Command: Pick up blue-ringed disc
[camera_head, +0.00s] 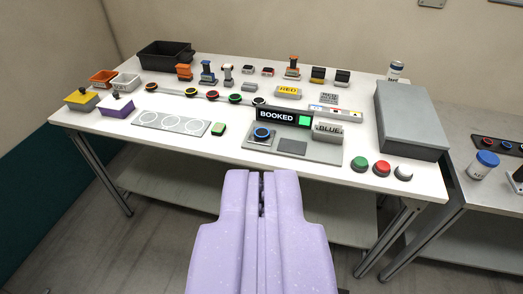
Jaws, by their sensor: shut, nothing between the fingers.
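A blue-ringed disc (262,133), dark with a bright blue ring, sits on the left part of a grey station plate (318,153) near the front of the white table. A black sign (276,116) reading "BOOKED" with a green square stands just behind it. My gripper (262,174) is in the lower middle of the view, in front of the table's front edge. It appears below the disc in the picture and apart from it. Its fingers are together and hold nothing.
A grey block labelled "BLUE" (328,131) stands right of the disc. A ringed plate (171,123) and green block (218,129) lie left. A rail of discs (198,95) lies behind.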

